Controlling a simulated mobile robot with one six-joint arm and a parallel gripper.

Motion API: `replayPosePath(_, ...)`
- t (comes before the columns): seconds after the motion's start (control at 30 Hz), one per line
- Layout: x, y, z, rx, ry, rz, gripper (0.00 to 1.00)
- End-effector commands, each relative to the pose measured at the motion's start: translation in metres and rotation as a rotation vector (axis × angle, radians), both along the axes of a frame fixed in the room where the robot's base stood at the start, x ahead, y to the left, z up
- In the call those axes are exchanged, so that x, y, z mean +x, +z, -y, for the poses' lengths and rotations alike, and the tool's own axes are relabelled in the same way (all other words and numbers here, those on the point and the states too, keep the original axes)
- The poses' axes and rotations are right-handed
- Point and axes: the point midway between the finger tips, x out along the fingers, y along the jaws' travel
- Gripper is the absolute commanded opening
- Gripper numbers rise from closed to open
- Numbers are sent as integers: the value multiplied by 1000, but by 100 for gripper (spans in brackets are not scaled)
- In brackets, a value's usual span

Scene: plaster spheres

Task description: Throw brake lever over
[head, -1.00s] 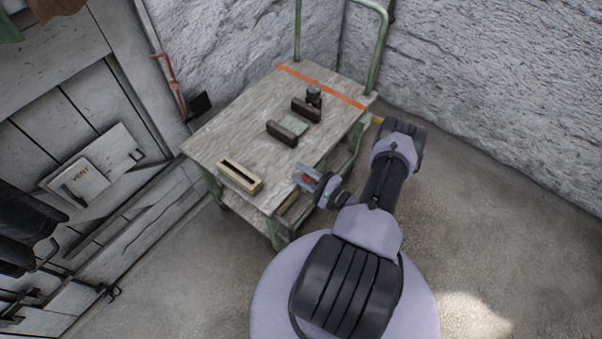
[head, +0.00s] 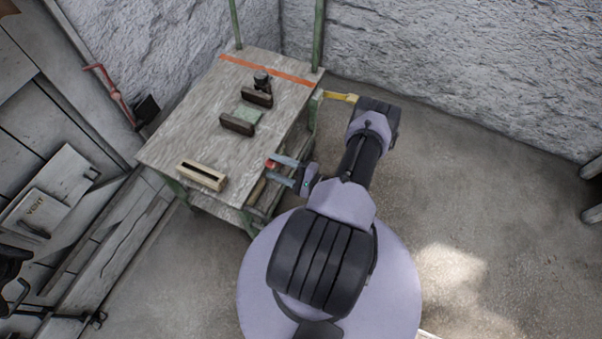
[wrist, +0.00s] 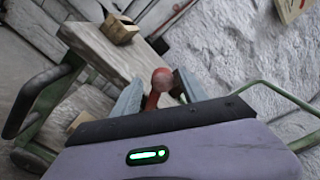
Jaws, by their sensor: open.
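A lever with a round red knob (wrist: 162,80) stands at the near side of the cart in the wrist view. In the head view its red end (head: 271,164) shows at the cart's edge, by the fingertips. My gripper (head: 284,172) is open, with its two grey-blue fingers apart. In the wrist view the red knob shows between the fingers of my gripper (wrist: 158,88). I cannot tell whether either finger touches it. The lower part of the lever is hidden behind my gripper body.
The wooden-topped cart (head: 190,120) carries a slotted wooden block (head: 201,175), two dark blocks and a small dark round piece (head: 262,80). A yellow bar (head: 340,97) sticks out from its far right corner.

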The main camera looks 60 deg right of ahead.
Motion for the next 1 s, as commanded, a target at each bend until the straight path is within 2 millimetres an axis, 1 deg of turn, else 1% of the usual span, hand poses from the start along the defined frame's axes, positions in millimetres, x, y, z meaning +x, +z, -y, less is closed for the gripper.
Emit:
replayPosePath(0.03, -13, 3, 2, -1, -7, 0, 51)
replayPosePath(0.17, -52, 2, 5, -2, -8, -1, 51)
replayPosePath(0.2, -64, 2, 6, 0, -8, -1, 51)
replayPosePath(0.3, -91, 1, 8, -1, -5, -1, 51)
replayPosePath(0.4, -110, 0, 9, -1, -3, -1, 51)
replayPosePath(0.5, -120, 0, 9, -1, -1, 0, 51)
replayPosePath(0.6, -124, 0, 9, -1, 1, 0, 51)
replayPosePath(1.0, -123, 2, 10, -2, 10, -3, 51)
